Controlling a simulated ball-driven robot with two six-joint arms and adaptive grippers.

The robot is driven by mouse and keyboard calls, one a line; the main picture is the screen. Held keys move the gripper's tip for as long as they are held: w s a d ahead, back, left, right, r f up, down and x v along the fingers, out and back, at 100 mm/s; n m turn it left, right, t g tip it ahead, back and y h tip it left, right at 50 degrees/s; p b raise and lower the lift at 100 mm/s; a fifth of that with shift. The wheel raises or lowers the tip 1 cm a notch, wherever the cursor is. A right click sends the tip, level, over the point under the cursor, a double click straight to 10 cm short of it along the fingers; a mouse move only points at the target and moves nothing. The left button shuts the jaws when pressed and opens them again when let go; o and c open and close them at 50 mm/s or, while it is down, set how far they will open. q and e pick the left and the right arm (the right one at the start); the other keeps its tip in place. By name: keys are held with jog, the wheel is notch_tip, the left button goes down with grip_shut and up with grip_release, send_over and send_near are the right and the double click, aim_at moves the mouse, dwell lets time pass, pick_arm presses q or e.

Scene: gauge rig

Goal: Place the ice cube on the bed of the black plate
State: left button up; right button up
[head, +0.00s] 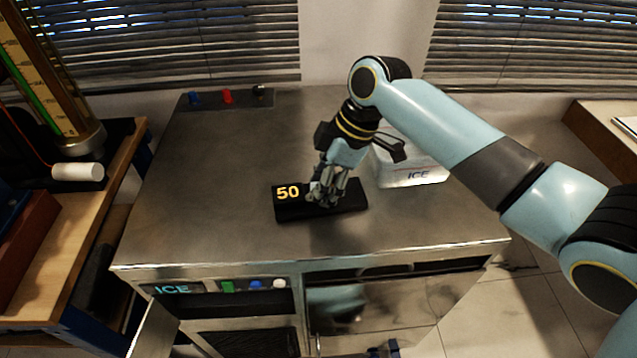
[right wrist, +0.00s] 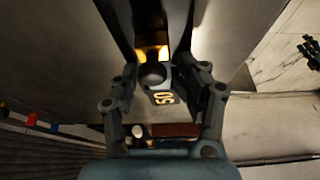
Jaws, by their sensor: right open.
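The black plate (head: 350,198) lies on the steel cabinet top, with a glowing "50" at its left end. The number also shows in the right wrist view (right wrist: 163,97). My right gripper (head: 322,196) points down over the plate beside the number, its fingers apart. In the right wrist view a dark rounded thing (right wrist: 152,75) and a bright yellowish patch show between the fingers. I cannot make out the ice cube for certain; the fingers cover much of that spot. A dark fingered shape at the right wrist view's right edge may be my left gripper (right wrist: 310,52).
A whitish box marked ICE (head: 412,175) stands right behind the plate, partly hidden by my right arm. Blue, red and dark knobs (head: 227,97) sit at the back left. A tall gauge (head: 50,75) stands on the left bench. The left of the cabinet top (head: 190,190) is clear.

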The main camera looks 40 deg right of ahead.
jog(key=v, duration=1.2)
jog(key=shift+r, duration=0.4)
